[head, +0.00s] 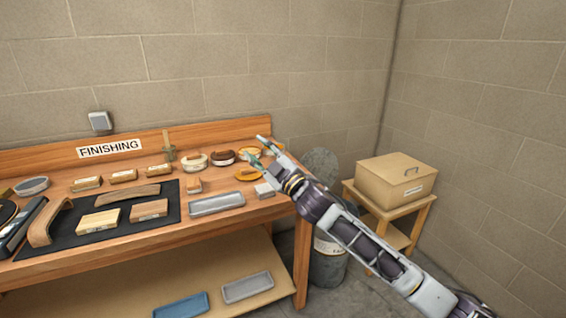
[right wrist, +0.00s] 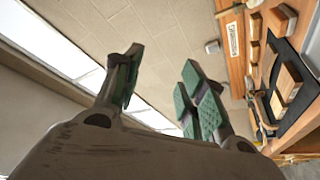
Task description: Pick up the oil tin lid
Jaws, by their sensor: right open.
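A flat orange-yellow disc (head: 247,175), which looks like a tin lid, lies near the bench's right end. I cannot tell for certain that it is the oil tin lid. More yellow round pieces (head: 248,151) show behind it, partly covered by my right gripper (head: 258,149). That gripper is open and empty, its fingers spread over the back right of the bench. In the right wrist view, the same gripper (right wrist: 162,75) has its green-padded fingers apart with nothing between them, and no lid shows there. My left gripper is not in view.
The wooden bench (head: 215,222) holds a pale round tin (head: 195,162), a dark-topped tin (head: 223,157), a grey tray (head: 217,204), a small grey block (head: 264,191) and a black mat (head: 70,231) with wood pieces. A cardboard box (head: 395,181) stands on a stool at right.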

